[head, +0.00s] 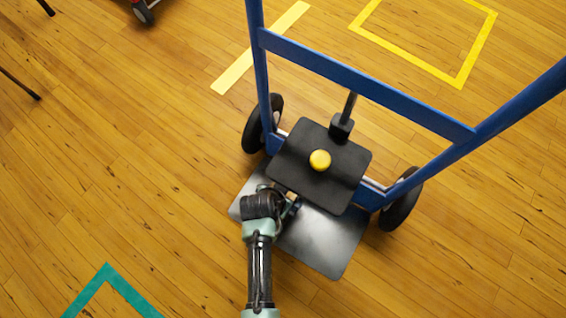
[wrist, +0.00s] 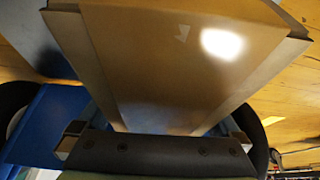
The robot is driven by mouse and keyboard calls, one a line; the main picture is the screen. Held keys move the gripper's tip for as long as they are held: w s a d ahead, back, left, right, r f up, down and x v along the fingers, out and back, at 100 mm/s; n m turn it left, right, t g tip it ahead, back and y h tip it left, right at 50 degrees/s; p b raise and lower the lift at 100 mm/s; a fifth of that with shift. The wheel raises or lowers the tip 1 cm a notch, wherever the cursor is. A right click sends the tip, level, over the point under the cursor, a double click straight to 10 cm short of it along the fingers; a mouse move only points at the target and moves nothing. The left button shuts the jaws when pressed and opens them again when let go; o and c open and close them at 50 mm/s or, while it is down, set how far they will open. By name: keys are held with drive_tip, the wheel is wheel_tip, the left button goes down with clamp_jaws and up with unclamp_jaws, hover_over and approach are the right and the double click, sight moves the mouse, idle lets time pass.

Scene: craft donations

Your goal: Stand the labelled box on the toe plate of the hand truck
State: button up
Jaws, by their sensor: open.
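The blue hand truck (head: 365,83) stands upright, its shiny grey toe plate (head: 325,240) flat at the floor in front of its wheels. A black square plate (head: 345,172) with a yellow knob (head: 320,160) sits above the toe plate and hides its rear part. My gripper (head: 291,208) is open, over the left part of the toe plate at the black plate's near edge. In the wrist view a glossy brown panel (wrist: 160,70) fills the space beyond the fingers; I cannot tell whether it is the toe plate or a box. No label is readable and no box shows clearly.
Black wheels (head: 399,206) flank the toe plate. Yellow tape (head: 405,49) outlines an area at the upper right, and a teal tape corner (head: 108,276) lies at the lower left. A small wheeled thing (head: 144,12) is at the top.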

drive_tip(key=p+v, duration=0.8)
drive_tip(key=v, duration=0.3)
drive_tip(key=shift+r, duration=0.25)
drive_tip(key=shift+s+a+r+p, duration=0.1)
drive_tip(key=shift+s+r+p, duration=0.05)
drive_tip(key=shift+r+p, duration=0.2)
drive_tip(key=shift+f, duration=0.1)
